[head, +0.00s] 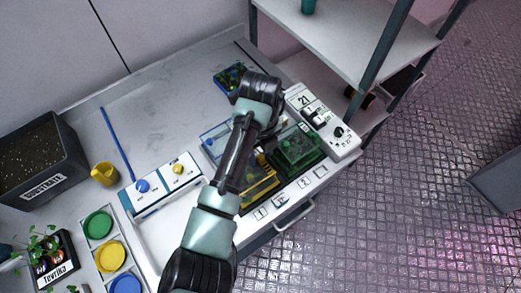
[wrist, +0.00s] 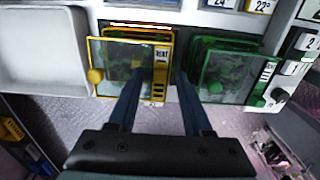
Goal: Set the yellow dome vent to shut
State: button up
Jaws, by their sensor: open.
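The yellow dome (head: 262,187) is a clear box with a yellow frame in the row on the bench, partly hidden by my arm in the head view. I cannot tell the vent's setting. No contact is visible. In the head view its fingers are hidden.
A white panel (head: 160,184) carries blue and yellow knobs. A white device (head: 325,122) marked 21 and a shelf (head: 345,25) are right.

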grip_shut()
dwell(1.4)
